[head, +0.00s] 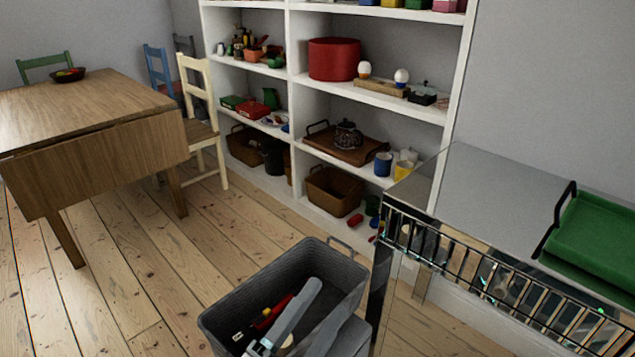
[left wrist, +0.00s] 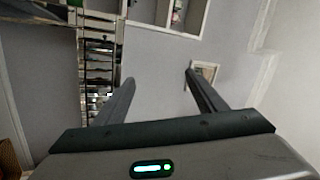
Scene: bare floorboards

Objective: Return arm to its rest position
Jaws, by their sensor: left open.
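My left gripper (head: 334,303) shows at the bottom of the head view, in front of the grey bin in the picture. Its fingers are apart. In the left wrist view the two fingers (left wrist: 160,88) are spread with nothing held between them; beyond them is a plain grey wall. My right gripper is in neither view.
A grey bin (head: 232,312) holding red and dark items stands on the floorboards. A metal-railed counter (head: 490,187) with a green tray (head: 600,236) is at right. White shelves (head: 292,95) and a wooden table (head: 90,105) stand behind. Floor at left is clear.

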